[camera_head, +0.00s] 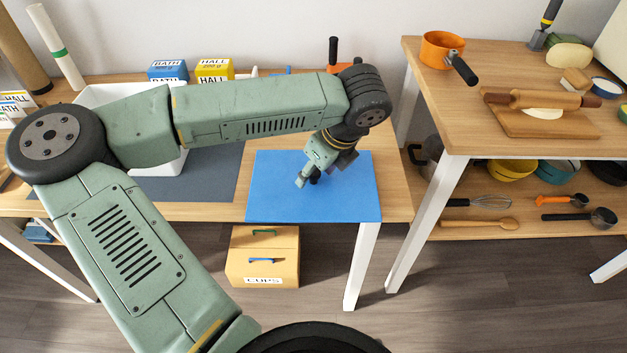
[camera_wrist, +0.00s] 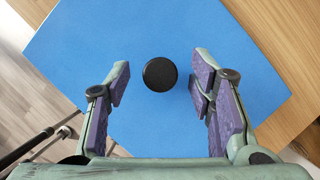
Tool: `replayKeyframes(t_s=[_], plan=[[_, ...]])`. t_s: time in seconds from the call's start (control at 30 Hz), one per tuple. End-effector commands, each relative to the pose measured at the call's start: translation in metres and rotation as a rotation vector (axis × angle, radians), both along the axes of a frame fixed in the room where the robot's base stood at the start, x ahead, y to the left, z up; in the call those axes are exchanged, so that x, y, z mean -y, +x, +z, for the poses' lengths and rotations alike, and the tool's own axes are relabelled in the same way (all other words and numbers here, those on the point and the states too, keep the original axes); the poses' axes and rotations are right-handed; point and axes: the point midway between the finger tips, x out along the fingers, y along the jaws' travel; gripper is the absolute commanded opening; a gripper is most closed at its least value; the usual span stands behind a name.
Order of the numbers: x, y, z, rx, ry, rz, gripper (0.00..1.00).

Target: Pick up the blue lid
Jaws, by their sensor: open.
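The blue lid (camera_head: 350,198) is a flat blue rectangle lying on the wooden table near its front right corner. In the wrist view the lid (camera_wrist: 235,125) fills most of the picture, and a round black knob (camera_wrist: 160,74) stands out on it. My gripper (camera_head: 306,180) points down over the lid in the head view and hides the knob there. In the wrist view my gripper (camera_wrist: 162,76) is open, with the knob between its purple-padded fingers and a gap on both sides. I cannot tell the exact height of the fingertips above the lid.
A white bin (camera_head: 100,97) stands on a dark grey mat (camera_head: 212,180) left of the lid, partly behind my arm. Blue and yellow labelled boxes (camera_head: 214,69) stand at the back. A higher table (camera_head: 470,125) with kitchen things rises on the right.

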Motion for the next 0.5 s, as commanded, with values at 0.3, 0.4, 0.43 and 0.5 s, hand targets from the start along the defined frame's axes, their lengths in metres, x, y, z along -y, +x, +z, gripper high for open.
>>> replayKeyframes(t_s=[0.3,0.4,0.43,0.5], plan=[[0.0001,0.0000,0.0004,0.000,0.000,0.000,0.33],[0.0002,0.0001,0.0005,0.000,0.000,0.000,0.27],[0.0002,0.0001,0.0005,0.000,0.000,0.000,0.24],[0.0002,0.0001,0.0005,0.000,0.000,0.000,0.20]])
